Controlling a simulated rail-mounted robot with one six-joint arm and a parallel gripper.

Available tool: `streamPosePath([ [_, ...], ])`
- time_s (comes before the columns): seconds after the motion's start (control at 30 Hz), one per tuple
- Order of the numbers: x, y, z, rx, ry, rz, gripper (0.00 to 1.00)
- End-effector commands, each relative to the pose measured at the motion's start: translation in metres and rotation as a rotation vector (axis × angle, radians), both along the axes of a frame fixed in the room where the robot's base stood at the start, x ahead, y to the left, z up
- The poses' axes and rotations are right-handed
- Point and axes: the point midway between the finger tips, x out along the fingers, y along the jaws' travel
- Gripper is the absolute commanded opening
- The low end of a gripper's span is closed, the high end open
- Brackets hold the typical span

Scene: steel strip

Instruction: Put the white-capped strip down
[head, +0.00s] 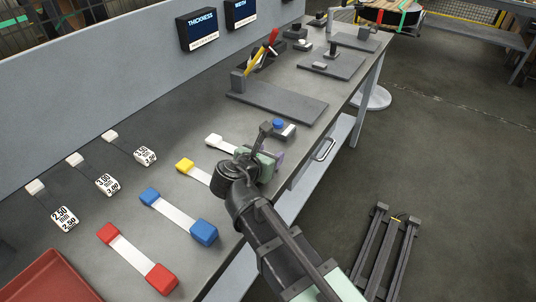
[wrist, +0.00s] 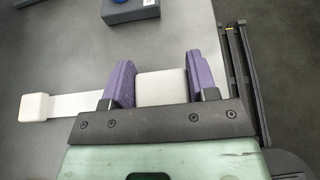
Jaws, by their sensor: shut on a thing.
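The white-capped strip (head: 225,146) lies across the back of my gripper's side of the bench, its far white cap (head: 214,139) to the left. In the wrist view its bare strip (wrist: 82,105) runs left from my gripper to the far cap (wrist: 37,107). My gripper (wrist: 160,80) is shut on the near white cap (wrist: 161,88), between two purple finger pads. In the head view my gripper (head: 267,158) hides that near cap. I cannot tell whether the strip touches the bench or is just above it.
Yellow-capped (head: 185,164), blue-capped (head: 150,196) and red-capped (head: 108,233) strips lie nearer on the grey bench (head: 110,205). White number tags (head: 108,185) lie left. A grey block with a blue button (head: 278,125) stands just beyond my gripper. A red tray (head: 45,280) is at the near left.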

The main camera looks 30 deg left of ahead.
Motion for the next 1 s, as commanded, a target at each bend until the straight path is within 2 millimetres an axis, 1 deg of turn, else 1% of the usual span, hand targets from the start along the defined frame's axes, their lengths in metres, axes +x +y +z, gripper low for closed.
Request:
streamPosePath([
  [0.1, 0.0, 0.0, -0.004, 0.0, 0.0, 0.0, 0.26],
  [0.13, 0.0, 0.0, -0.002, 0.0, 0.0, 0.0, 0.58],
  [0.3, 0.0, 0.0, -0.002, 0.0, 0.0, 0.0, 0.83],
  [0.57, 0.0, 0.0, -0.002, 0.0, 0.0, 0.0, 0.83],
  [0.67, 0.0, 0.0, 0.002, 0.0, 0.0, 0.0, 0.83],
  [0.77, 0.0, 0.0, 0.012, 0.0, 0.0, 0.0, 0.83],
  [0.87, 0.0, 0.0, 0.029, 0.0, 0.0, 0.0, 0.83],
  [0.97, 0.0, 0.0, 0.052, 0.0, 0.0, 0.0, 0.83],
  [1.0, 0.0, 0.0, 0.063, 0.0, 0.0, 0.0, 0.83],
])
